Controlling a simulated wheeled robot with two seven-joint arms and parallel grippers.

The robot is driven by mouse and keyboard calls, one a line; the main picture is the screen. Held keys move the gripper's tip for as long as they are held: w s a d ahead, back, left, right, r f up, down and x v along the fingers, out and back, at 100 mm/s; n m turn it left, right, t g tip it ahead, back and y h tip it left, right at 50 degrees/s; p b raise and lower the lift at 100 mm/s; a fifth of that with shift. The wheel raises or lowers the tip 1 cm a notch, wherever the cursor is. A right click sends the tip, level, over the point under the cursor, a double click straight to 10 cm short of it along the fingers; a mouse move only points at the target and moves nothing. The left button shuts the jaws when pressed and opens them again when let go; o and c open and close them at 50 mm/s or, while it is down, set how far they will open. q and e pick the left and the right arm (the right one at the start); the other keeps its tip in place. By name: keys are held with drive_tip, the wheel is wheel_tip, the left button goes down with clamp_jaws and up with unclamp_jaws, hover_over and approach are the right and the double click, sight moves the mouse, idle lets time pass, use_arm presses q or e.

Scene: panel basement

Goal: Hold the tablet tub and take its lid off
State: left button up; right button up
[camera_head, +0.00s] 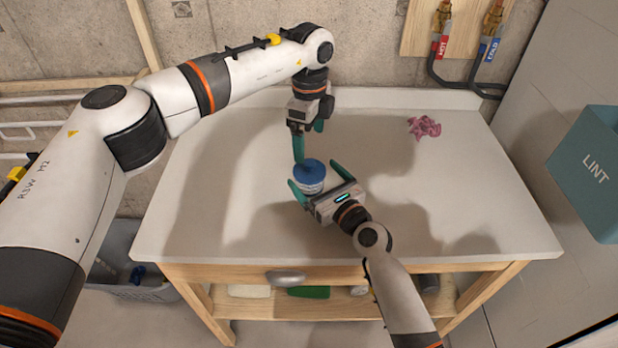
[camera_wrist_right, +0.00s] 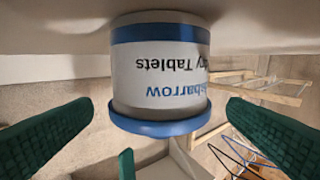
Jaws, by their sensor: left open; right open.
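The tablet tub (camera_head: 312,187) stands upright on the white table, a white tub with blue bands and its blue lid (camera_head: 308,172) on. In the right wrist view the tub (camera_wrist_right: 150,80) appears upside down with printed lettering, its lid (camera_wrist_right: 165,126) at the bottom. My right gripper (camera_head: 318,182) is open, its green fingers on either side of the tub with gaps in the wrist view. My left gripper (camera_head: 308,147) is open and points down just above and behind the lid; one green fingertip (camera_wrist_right: 126,164) shows in the wrist view. Contact with the lid cannot be told.
A pink crumpled cloth (camera_head: 424,127) lies at the table's back right. The white tabletop (camera_head: 220,215) is otherwise clear. Hot and cold taps (camera_head: 465,40) are on the wall behind. A teal lint box (camera_head: 595,170) is at the right. A grey basket (camera_head: 125,260) sits low at left.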

sight(312, 166)
drive_tip(key=shift+x, duration=1.7)
drive_tip(key=c, duration=1.4)
use_arm(q)
drive_tip(key=shift+o, duration=0.9)
use_arm(e)
drive_tip(key=shift+c, duration=0.4)
use_arm(q)
drive_tip(key=s+d+r+m+t+y, duration=0.25)
drive_tip(key=s+m+t, duration=0.2)
drive_tip(key=m, duration=0.25)
drive_tip(key=shift+g, duration=0.45)
drive_tip(key=x, duration=1.1)
drive_tip(key=shift+d, duration=0.25)
drive_tip(key=shift+c, duration=0.4)
